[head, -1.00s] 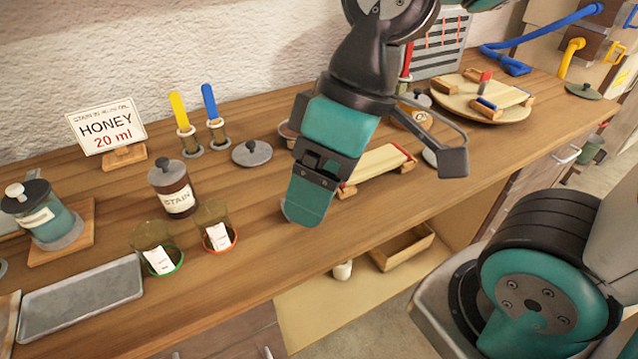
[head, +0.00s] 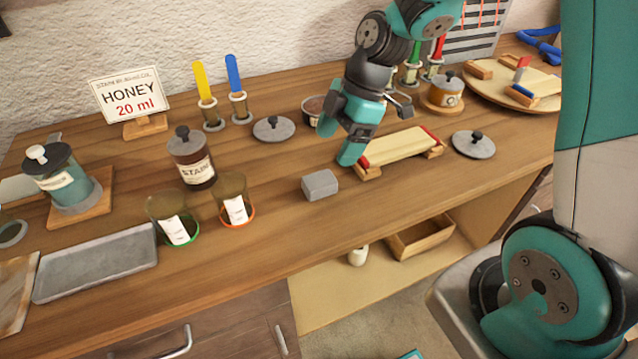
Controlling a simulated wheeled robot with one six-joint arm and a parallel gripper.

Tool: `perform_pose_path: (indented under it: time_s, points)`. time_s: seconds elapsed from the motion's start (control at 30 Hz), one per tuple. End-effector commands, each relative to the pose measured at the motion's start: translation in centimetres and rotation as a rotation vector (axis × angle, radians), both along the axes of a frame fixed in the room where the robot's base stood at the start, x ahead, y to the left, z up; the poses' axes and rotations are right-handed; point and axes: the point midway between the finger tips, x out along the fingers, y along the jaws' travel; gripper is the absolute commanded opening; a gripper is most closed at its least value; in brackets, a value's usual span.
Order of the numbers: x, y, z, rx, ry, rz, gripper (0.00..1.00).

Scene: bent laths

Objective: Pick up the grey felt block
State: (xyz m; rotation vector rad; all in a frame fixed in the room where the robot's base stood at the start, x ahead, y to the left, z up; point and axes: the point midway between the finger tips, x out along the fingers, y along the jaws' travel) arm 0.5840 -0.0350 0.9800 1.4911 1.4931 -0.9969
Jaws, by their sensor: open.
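The grey felt block (head: 320,185) lies flat on the wooden bench near its front edge, and all of it is in plain view. My gripper (head: 338,146) is open and empty. It hangs above and behind the block, a little to its right, apart from it. One teal finger points down close to the left end of the pale lath; the other is raised to the left, by the dark bowl.
A pale lath on wooden supports (head: 398,147) stands just right of the block. Left of it is a cup with an orange ring (head: 234,202). A grey lid (head: 274,129) and a dark bowl (head: 314,109) lie behind. The bench front edge is close.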

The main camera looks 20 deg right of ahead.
Motion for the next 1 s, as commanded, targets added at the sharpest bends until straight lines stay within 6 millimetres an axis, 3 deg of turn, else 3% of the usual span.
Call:
perform_pose_path:
  time_s: [0.13,0.43,0.7,1.0]
  points:
    - [-0.1,1.2,-2.7,0.001,0.005,0.002,0.79]
    - [0.0,2.1,-5.0,0.0,0.002,0.0,0.79]
    - [0.1,3.3,-8.6,0.0,0.002,0.0,0.79]
    - [0.2,3.5,-9.1,0.0,-0.001,-0.001,0.76]
